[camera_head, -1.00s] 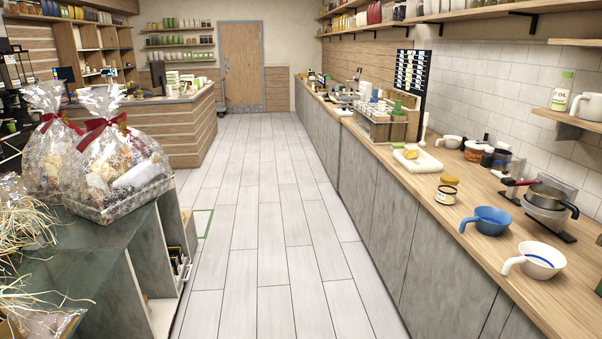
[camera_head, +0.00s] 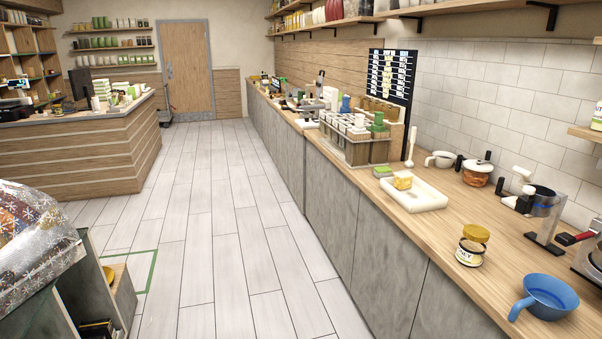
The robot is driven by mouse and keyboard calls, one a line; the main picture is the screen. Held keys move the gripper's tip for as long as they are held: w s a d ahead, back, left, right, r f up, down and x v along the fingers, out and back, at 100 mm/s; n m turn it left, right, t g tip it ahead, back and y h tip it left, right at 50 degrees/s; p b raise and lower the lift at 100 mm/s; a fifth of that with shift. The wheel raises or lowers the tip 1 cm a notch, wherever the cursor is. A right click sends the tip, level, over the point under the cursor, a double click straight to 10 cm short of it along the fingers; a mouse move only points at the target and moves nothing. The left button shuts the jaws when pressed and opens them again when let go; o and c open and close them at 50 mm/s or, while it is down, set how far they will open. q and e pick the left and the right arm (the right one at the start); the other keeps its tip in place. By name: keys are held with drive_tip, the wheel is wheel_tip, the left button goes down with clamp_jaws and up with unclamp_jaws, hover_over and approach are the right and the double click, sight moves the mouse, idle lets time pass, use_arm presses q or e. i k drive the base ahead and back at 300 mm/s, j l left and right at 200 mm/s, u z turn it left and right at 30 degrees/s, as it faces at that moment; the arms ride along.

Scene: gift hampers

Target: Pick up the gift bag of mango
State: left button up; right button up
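No gift bag of mango can be made out in the head view. At the left edge, part of a clear snowflake-patterned wrapped hamper (camera_head: 35,235) shows on a dark-topped shelf unit; its contents cannot be told and most of it is cut off. Neither of my grippers is in view.
A long wooden counter (camera_head: 420,220) runs along the right, with a blue pan (camera_head: 545,297), a jar (camera_head: 470,250), a white tray (camera_head: 425,197) and a bottle rack (camera_head: 358,140). A wood-fronted counter (camera_head: 80,160) stands back left. The tiled aisle floor (camera_head: 215,240) between is clear.

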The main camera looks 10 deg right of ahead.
sight(403, 179)
drive_tip(key=i+z, duration=0.3)
drive_tip(key=i, duration=0.25)
drive_tip(key=i+j+z, duration=0.15)
drive_tip(key=i+z, duration=0.2)
drive_tip(key=i, duration=0.25)
drive_tip(key=i+j+z, duration=0.3)
drive_tip(key=i, duration=0.25)
